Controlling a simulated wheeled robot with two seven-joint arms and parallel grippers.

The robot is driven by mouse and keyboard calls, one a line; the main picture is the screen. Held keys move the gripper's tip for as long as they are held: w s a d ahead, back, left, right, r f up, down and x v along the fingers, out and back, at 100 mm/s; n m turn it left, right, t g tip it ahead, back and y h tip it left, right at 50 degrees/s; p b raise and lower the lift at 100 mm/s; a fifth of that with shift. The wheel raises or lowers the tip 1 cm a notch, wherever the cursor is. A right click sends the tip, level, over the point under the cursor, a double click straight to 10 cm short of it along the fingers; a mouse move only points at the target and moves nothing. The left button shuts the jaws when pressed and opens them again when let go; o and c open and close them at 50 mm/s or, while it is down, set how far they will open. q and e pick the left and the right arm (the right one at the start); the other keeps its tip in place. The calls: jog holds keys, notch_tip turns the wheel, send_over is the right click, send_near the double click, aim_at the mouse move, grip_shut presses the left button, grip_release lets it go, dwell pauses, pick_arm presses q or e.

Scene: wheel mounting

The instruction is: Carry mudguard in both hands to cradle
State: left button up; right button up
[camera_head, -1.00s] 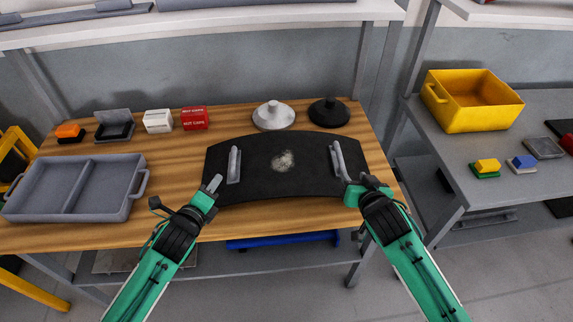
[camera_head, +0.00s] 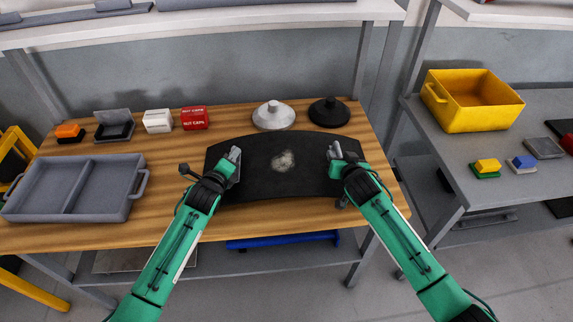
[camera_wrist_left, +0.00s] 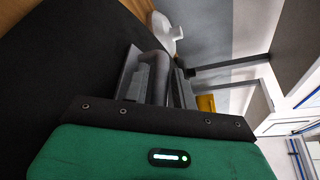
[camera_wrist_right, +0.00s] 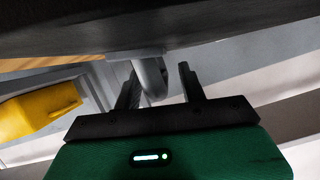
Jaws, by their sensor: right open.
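The mudguard (camera_head: 270,185) is a black, curved plate with a pale worn patch, lying on the wooden table. It has two grey handles. My left gripper (camera_head: 234,155) is at its left handle. In the left wrist view, the fingers (camera_wrist_left: 160,80) sit close on both sides of that handle, with little or no gap. My right gripper (camera_head: 335,152) is at the right handle. In the right wrist view, its open fingers (camera_wrist_right: 160,82) stand on either side of the grey handle (camera_wrist_right: 151,75), with clear space at the right finger. The grippers mostly hide both handles in the head view. I cannot pick out a cradle.
A grey divided tray (camera_head: 40,210) lies left on the table. A light cone-shaped part (camera_head: 273,116) and a dark one (camera_head: 329,112) stand behind the mudguard. Red (camera_head: 194,118) and white boxes (camera_head: 157,121) are at the back. A yellow bin (camera_head: 480,115) stands on the right bench.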

pick_arm(q)
jog(key=shift+w, duration=0.1)
pick_arm(e)
jog(key=shift+w, duration=0.1)
pick_arm(q)
grip_shut()
pick_arm(e)
jog(key=c, duration=0.6)
grip_shut()
pick_arm(q)
jog(key=shift+f, duration=0.1)
dwell(0.4)
jog(key=shift+r, duration=0.25)
pick_arm(e)
jog(key=shift+r, duration=0.15)
